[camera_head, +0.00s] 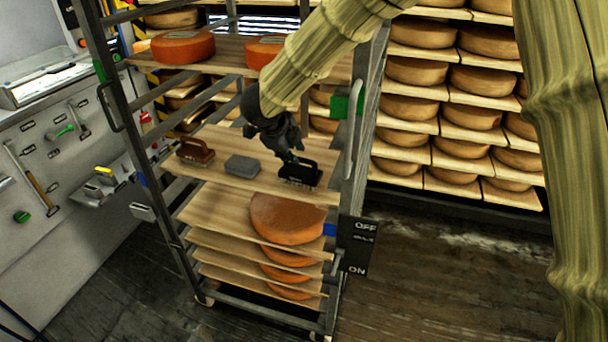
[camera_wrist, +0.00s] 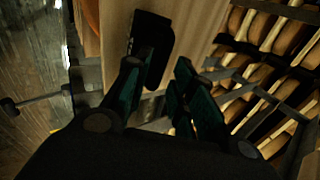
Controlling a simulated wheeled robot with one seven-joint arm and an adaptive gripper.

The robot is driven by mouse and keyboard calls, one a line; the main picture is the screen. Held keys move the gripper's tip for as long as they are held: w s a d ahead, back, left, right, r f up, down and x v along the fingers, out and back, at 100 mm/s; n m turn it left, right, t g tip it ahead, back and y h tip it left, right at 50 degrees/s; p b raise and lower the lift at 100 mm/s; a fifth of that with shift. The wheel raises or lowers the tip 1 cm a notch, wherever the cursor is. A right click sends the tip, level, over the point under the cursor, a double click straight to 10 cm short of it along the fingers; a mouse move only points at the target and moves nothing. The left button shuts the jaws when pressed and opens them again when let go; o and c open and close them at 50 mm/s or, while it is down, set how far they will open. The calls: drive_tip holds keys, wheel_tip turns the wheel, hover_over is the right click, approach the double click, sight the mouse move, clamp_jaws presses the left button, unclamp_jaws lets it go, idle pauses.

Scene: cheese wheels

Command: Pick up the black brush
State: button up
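The black brush (camera_head: 300,172) lies on a wooden shelf board (camera_head: 232,187) of the metal rack, near the board's right end. My gripper (camera_head: 291,157) is just above and at the left of the brush in the head view, reaching down over the shelf. In the wrist view the dark brush (camera_wrist: 153,34) lies beyond the fingertips, partly behind the left finger. My gripper's two fingers (camera_wrist: 166,72) stand apart there with an empty gap. I cannot tell whether a finger touches the brush.
On the same board are a brown brush (camera_head: 195,151) and a grey block (camera_head: 242,166). Orange cheese wheels sit on the board above (camera_head: 183,47) and below (camera_head: 287,218). A rack upright (camera_head: 352,150) stands close at the right. Shelves of cheese (camera_head: 462,147) fill the back.

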sight(300, 170)
drive_tip(key=shift+w+x, duration=0.25)
drive_tip(key=shift+x, duration=3.3)
drive_tip(key=shift+r, duration=0.1)
clamp_jaws()
